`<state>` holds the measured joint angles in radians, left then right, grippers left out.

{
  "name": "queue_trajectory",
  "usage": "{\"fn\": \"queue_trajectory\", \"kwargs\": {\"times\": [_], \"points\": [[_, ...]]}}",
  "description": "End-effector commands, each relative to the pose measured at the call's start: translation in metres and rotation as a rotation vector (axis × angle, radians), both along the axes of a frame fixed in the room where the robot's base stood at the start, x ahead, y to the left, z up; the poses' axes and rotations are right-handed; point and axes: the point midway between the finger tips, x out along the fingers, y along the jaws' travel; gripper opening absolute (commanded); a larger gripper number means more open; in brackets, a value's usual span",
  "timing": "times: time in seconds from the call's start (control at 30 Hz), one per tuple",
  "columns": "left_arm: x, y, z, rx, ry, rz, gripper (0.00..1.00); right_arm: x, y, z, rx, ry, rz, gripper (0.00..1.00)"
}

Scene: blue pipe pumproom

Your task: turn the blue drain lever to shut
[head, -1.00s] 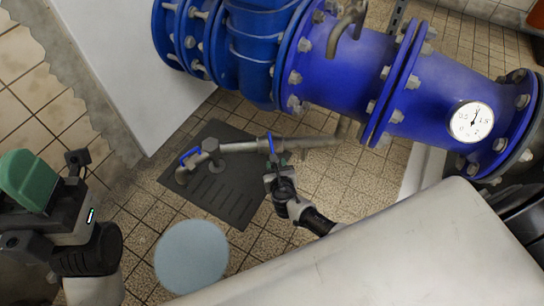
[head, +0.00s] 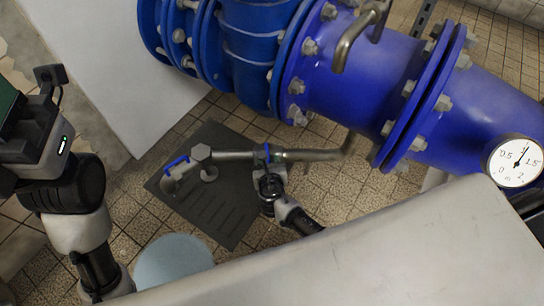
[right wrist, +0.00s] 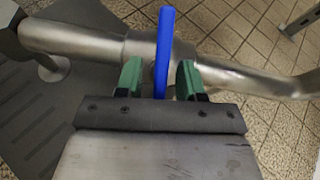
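A thin blue lever (head: 267,151) sits on the grey drain pipe (head: 305,155) in the head view. In the right wrist view the blue lever (right wrist: 163,45) stands upright in the picture, crosswise to the pipe. My right gripper (right wrist: 158,72) is open, with one green finger on each side of the lever. A gap shows at the left finger; the lever is close to the right finger, and contact is unclear. My right gripper (head: 268,169) is small at the lever in the head view. My left gripper (head: 10,105) is cut off at the left edge.
Another blue handle (head: 175,161) is at the pipe's left end, above a dark floor plate (head: 225,217). A large blue flanged pipe (head: 360,75) with a gauge (head: 515,161) runs behind. A white panel (head: 110,80) stands at left. A pale round disc (head: 172,262) lies in front.

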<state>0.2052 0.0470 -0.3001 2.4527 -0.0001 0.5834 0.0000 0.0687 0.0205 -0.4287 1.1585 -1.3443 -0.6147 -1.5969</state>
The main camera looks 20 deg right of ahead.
Motion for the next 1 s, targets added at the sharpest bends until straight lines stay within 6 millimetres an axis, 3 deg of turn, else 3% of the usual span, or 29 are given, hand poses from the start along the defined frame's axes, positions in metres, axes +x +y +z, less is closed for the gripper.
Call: {"fn": "queue_trajectory", "kwargs": {"times": [0.23,0.4,0.5,1.0], "points": [[-0.0001,0.0000,0.0005,0.000,-0.001,0.000,0.43,-0.0002,0.0004,0.0001,0.000,0.000,0.000,0.37],[-0.0002,-0.0001,0.0005,0.000,-0.001,0.000,0.43,-0.0002,0.0001,0.0000,0.000,0.000,0.000,0.11],[-0.0002,-0.0001,0.0004,0.000,-0.001,0.000,0.43,-0.0002,0.0001,0.0000,0.000,0.000,0.000,0.00],[-0.0001,-0.0001,0.0003,0.000,0.000,-0.001,0.43,-0.0002,-0.0001,-0.0004,0.111,-0.034,-0.119,0.00]]}}
